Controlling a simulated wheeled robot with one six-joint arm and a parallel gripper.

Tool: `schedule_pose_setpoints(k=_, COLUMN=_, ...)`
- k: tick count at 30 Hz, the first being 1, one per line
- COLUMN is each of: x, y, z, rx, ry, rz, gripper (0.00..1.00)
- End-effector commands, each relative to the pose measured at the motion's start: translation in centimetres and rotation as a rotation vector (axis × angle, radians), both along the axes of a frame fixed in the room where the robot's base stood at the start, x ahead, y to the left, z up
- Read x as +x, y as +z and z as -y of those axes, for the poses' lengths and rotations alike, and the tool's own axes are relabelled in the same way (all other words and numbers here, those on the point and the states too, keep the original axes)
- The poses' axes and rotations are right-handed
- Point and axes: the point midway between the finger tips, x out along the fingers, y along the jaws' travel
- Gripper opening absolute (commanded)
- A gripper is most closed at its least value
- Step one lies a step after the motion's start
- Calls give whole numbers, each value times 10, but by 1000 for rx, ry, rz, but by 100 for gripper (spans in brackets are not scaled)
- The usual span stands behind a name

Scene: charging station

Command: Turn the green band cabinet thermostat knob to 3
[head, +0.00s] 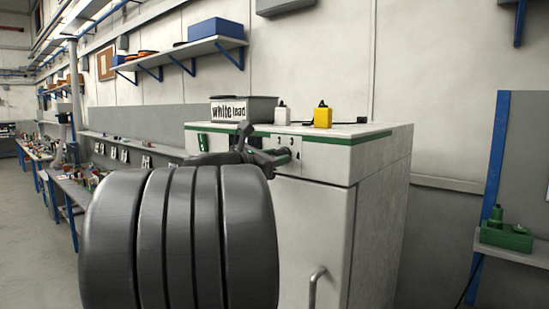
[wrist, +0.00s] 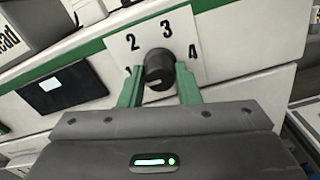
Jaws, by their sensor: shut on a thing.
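The white cabinet with the green band (head: 340,140) stands right of centre in the head view. Its thermostat knob (wrist: 158,66) is a round black dial on a white plate (wrist: 180,32) with the numbers 1 to 4 around it. My gripper (wrist: 159,78) has one green finger on each side of the knob and is shut on it. In the head view my gripper (head: 278,156) reaches the plate at the cabinet's upper front, and the knob is mostly hidden there. A pale mark shows low on the knob's face; I cannot tell which number the knob points to.
A box marked "white lead" (head: 243,108), a white bottle (head: 282,116) and a yellow container (head: 322,117) stand on the cabinet top. A dark display (wrist: 68,86) sits left of the knob. The cabinet door has a metal handle (head: 315,285). Workbenches line the left wall.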

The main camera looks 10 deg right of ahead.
Motion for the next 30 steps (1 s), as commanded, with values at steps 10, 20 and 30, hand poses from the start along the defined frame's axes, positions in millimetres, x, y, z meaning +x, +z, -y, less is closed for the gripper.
schedule_pose_setpoints(k=10, x=0, y=-3, z=0, rx=45, ry=0, rz=59, gripper=7)
schedule_pose_setpoints(k=20, x=0, y=-6, z=-1, rx=201, ry=1, rz=260, gripper=7)
schedule_pose_setpoints(k=30, x=0, y=-5, z=0, rx=401, ry=1, rz=516, gripper=7)
